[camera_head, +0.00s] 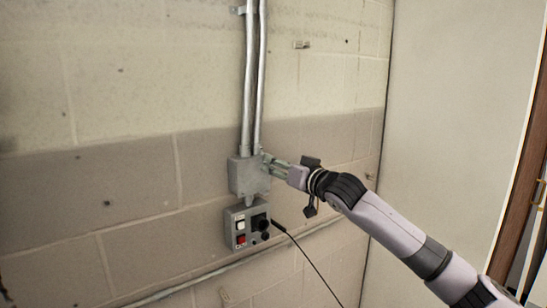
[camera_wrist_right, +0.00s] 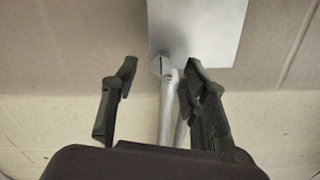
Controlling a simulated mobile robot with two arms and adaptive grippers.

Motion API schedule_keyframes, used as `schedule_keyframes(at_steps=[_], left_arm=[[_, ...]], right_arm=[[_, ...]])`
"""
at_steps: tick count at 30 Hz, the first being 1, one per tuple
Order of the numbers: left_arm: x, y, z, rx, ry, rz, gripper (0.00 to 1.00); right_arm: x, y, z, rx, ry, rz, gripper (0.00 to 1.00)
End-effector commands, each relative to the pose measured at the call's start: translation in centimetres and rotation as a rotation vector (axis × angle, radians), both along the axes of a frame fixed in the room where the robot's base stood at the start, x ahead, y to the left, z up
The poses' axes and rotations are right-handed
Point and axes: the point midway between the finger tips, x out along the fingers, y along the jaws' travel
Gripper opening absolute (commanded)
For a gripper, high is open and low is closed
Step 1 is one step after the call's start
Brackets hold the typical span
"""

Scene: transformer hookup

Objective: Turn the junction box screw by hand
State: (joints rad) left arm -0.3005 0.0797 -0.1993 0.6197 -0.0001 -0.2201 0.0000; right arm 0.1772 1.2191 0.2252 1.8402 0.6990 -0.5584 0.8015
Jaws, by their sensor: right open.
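The grey junction box (camera_head: 243,177) is fixed to the block wall at the lower end of two conduits. Its pale flat face (camera_wrist_right: 200,28) fills the upper part of the wrist view. A small round grey screw head (camera_wrist_right: 161,65) with a dark slot shows at the box's edge in that view. My right gripper (camera_head: 267,162) reaches in from the right to the box's upper right side. In the wrist view its fingers (camera_wrist_right: 160,67) are spread, one on each side of the screw. I cannot tell whether the right finger touches the screw or box. My left gripper is out of view.
A grey control box (camera_head: 232,216) with a red switch, a white switch and dark knobs is mounted just below. Metal conduits (camera_head: 250,85) run up the wall. A black cable (camera_head: 312,265) hangs at lower right. A thin pipe (camera_head: 190,284) crosses the wall low down.

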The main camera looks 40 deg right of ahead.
Motion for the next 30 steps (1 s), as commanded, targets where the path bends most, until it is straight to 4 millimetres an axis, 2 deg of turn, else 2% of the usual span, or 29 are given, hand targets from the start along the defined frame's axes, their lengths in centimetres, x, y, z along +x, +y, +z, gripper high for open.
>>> schedule_keyframes(at_steps=[1,8,19,30], left_arm=[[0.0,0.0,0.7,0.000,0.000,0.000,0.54],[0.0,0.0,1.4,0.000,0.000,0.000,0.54],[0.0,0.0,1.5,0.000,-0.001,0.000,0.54],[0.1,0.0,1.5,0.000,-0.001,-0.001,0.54]], right_arm=[[0.5,-0.1,0.5,0.005,-0.003,-0.001,0.41],[2.0,-0.1,0.2,0.002,-0.001,0.001,0.41],[2.2,-0.1,0.0,-0.001,0.001,0.001,0.41],[2.2,-0.1,0.0,-0.001,0.001,0.001,0.16]])
